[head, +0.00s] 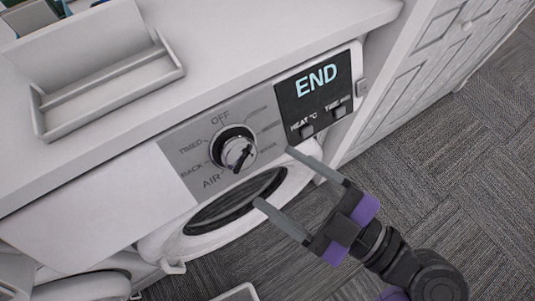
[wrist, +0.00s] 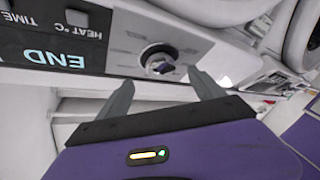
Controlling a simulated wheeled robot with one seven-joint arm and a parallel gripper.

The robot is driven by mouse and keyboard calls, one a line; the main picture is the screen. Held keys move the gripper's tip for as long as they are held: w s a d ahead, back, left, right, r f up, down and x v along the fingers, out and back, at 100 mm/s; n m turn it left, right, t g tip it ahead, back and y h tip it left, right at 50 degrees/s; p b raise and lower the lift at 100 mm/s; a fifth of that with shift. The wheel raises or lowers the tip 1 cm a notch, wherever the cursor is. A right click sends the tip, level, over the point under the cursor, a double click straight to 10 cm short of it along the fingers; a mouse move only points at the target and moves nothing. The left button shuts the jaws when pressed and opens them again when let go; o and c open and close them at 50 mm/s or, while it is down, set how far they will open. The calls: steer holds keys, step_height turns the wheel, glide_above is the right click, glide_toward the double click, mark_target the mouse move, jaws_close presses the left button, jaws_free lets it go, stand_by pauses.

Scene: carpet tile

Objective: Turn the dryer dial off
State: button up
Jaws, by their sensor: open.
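The dryer dial (head: 233,148) is a round silver-white knob with a black pointer on the grey panel. OFF is printed above it, with TIMED, BACK and AIR down its left side. The black pointer lies on the lower right half of the knob, away from OFF; its exact setting is hard to tell. The dial also shows in the wrist view (wrist: 159,61), ahead of the fingertips. My gripper (head: 274,177) is open and empty, to the lower right of the dial and apart from it. In the wrist view its two fingers (wrist: 160,80) point toward the dial.
The dryer's display (head: 316,80) reads END, with buttons below it. The round dryer door (head: 232,205) is under the panel. An open pale box (head: 115,85) sits on top. White panelled doors (head: 430,65) stand at right; carpet is open below.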

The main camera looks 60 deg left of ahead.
mark_target(249, 160)
steer(key=x, duration=0.6)
steer(key=shift+s+a+p, duration=0.1)
steer(key=shift+a+p, duration=0.15)
steer(key=shift+p, duration=0.1)
steer(key=c, duration=1.4)
